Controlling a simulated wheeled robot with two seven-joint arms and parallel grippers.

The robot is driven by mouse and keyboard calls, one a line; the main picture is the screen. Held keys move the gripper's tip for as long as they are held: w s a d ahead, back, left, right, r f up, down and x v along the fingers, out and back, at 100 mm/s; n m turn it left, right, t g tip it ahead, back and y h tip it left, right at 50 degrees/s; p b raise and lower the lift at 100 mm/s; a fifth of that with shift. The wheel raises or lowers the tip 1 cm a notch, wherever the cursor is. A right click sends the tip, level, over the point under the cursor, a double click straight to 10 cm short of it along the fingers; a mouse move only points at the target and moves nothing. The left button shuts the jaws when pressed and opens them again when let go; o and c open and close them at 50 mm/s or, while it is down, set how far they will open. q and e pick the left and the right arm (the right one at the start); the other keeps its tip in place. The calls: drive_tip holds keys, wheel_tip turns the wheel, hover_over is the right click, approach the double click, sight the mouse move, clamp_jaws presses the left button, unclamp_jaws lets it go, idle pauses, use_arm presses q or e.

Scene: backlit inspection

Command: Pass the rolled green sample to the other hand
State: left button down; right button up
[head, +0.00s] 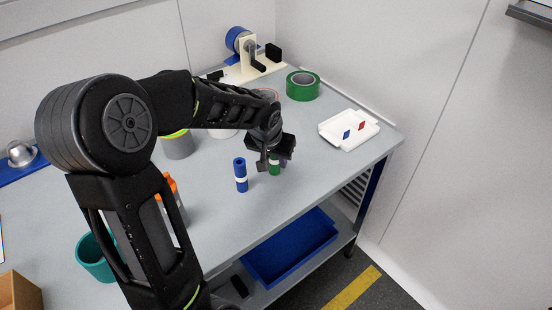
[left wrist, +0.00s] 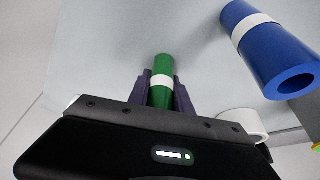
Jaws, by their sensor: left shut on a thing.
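The rolled green sample (head: 274,168) is a small green cylinder with a white band. My left gripper (head: 269,163) is shut on it, over the grey table, and covers its upper part in the head view. In the left wrist view the green roll (left wrist: 162,66) sits between the two dark fingers of the left gripper (left wrist: 162,90). I cannot tell whether its lower end touches the table. My right gripper is in neither view.
A blue roll with a white band (head: 240,175) stands just left of the green one; it also shows in the left wrist view (left wrist: 262,45). A white tray (head: 336,137) and green tape (head: 303,85) lie farther right and back. The table's front edge is near.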

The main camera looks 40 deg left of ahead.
use_arm(q)
drive_tip(key=shift+f, duration=0.2)
drive_tip(key=c, duration=1.2)
unclamp_jaws()
drive_tip(key=shift+r, duration=0.1)
drive_tip(key=shift+o, duration=0.2)
drive_tip(key=shift+r, duration=0.15)
drive_tip(key=v, duration=0.7)
drive_tip(key=shift+s, duration=0.45)
drive_tip(key=shift+a+r, duration=0.1)
